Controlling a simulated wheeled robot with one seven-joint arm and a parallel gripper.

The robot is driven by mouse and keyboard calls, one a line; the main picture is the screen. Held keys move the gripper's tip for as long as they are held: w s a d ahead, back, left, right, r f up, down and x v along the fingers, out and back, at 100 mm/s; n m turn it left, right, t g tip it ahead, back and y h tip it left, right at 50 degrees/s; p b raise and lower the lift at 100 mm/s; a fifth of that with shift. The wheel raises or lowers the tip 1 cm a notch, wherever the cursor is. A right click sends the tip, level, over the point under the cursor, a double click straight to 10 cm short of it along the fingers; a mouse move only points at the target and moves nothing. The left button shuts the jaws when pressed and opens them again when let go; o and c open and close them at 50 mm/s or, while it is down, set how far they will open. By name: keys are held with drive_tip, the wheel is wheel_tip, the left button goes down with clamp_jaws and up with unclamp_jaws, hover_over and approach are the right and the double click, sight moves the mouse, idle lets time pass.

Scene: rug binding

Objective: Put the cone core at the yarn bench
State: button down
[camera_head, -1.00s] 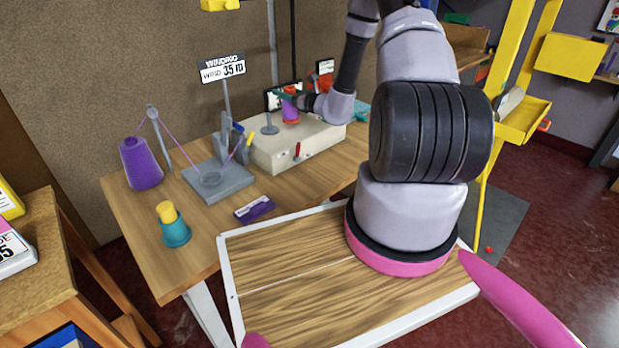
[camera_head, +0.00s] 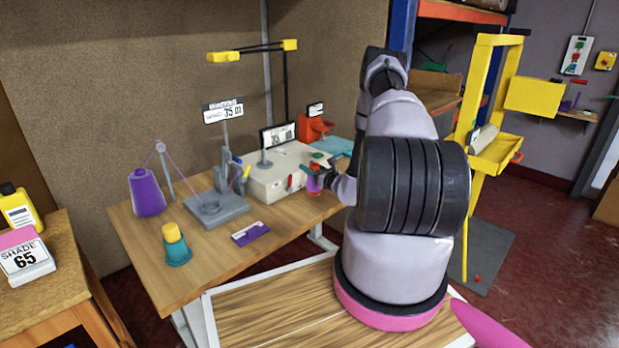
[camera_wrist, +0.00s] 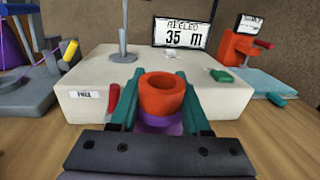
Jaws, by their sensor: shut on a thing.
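My gripper (camera_wrist: 160,100) is shut on the cone core (camera_wrist: 161,92), with one teal finger on each side. The core has a hollow orange top and a purple band lower down; it is upright. In the head view, the core (camera_head: 314,184) and my gripper are small, at the right of the white machine's front, over the yarn bench (camera_head: 155,258). I cannot tell whether the core's bottom touches the bench. The wrist view has the white machine (camera_wrist: 88,120) just behind the core.
On the bench stand a purple yarn cone (camera_head: 147,194), a grey winder base (camera_head: 222,208), a teal cup with yellow top (camera_head: 177,250) and a purple label (camera_head: 250,233). An orange device (camera_head: 314,128) stands behind on a teal pad (camera_head: 336,147). The bench front is fairly clear.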

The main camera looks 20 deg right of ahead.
drive_tip(key=shift+f, duration=1.65)
drive_tip(key=shift+c, duration=1.8)
unclamp_jaws()
drive_tip(key=shift+f, duration=0.1)
